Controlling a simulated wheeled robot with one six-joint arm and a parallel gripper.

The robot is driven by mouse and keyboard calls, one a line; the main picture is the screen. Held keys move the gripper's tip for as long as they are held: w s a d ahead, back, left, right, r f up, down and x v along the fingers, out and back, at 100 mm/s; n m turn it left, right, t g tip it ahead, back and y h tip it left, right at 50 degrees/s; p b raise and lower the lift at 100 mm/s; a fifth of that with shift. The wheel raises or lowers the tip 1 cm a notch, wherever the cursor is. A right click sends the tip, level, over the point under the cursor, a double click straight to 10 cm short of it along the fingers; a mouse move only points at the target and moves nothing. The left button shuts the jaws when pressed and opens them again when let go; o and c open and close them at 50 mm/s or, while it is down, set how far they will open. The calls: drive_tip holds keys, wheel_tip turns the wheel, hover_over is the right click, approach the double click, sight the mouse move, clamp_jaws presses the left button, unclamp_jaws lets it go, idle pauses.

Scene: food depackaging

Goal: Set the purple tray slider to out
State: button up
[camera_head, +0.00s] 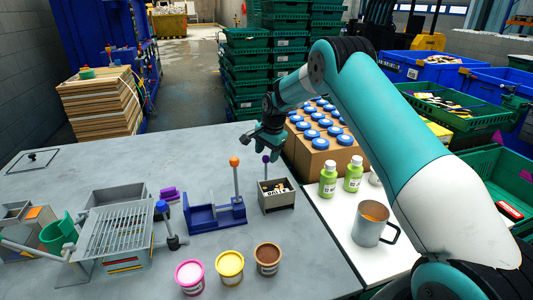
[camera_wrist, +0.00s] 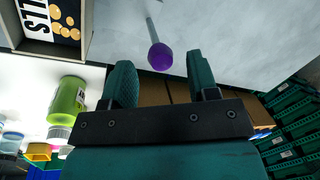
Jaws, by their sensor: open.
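The purple slider knob (camera_head: 265,158) tops a thin rod by the back of a small grey-brown tray (camera_head: 277,208) on the table. In the wrist view the knob (camera_wrist: 160,56) lies just beyond my fingertips, centred between them, on its pale rod. The tray (camera_wrist: 36,46) shows there at the upper left, with yellow round pieces and a lettered label inside. My gripper (camera_head: 260,143) is open and empty, just above and around the knob's level; contact cannot be told. Whether the slider is in or out cannot be read clearly.
A blue fixture with an orange-knobbed lever (camera_head: 235,162) stands left of the tray. Three cups, one of them yellow (camera_head: 229,264), stand in front. Green bottles (camera_head: 328,180) and a metal mug (camera_head: 370,223) stand right. A box of blue-capped bottles (camera_head: 318,152) is behind.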

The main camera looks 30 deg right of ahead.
drive_tip(key=shift+w+a+f, duration=0.1)
drive_tip(key=shift+w+f, duration=0.1)
drive_tip(key=shift+f, duration=0.8)
